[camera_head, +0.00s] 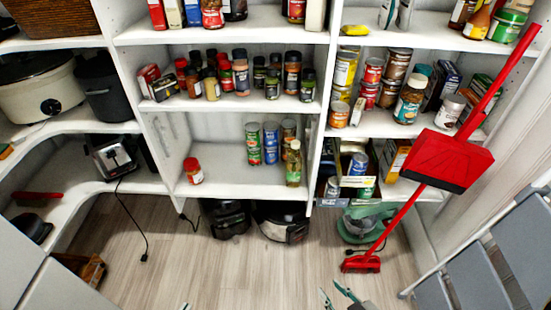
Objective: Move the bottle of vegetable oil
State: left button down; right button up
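A bottle with yellowish-green contents (293,168), which looks like the vegetable oil, stands upright near the front right of the lower middle shelf (235,184). Cans stand just behind it and to its left. My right gripper (330,288) shows at the bottom edge, over the floor, with its two fingertips apart and nothing between them. It is well below and in front of the bottle. Only a small tip of my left gripper (185,306) shows at the bottom edge, so its opening is hidden. Neither gripper touches the bottle.
A red-lidded jar (193,171) stands left on the same shelf, with bare room between it and the cans (270,142). Spice jars (240,72) fill the shelf above. Black appliances (282,222) sit below. A red broom and dustpan (447,160) lean at right, beside a grey stepladder (480,262).

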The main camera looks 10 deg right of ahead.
aim_at(294, 157)
jog(key=i+j, duration=0.3)
jog(key=j, duration=0.15)
jog(key=i+j+u, duration=0.15)
jog(key=i+j, duration=0.15)
jog(key=j, duration=0.15)
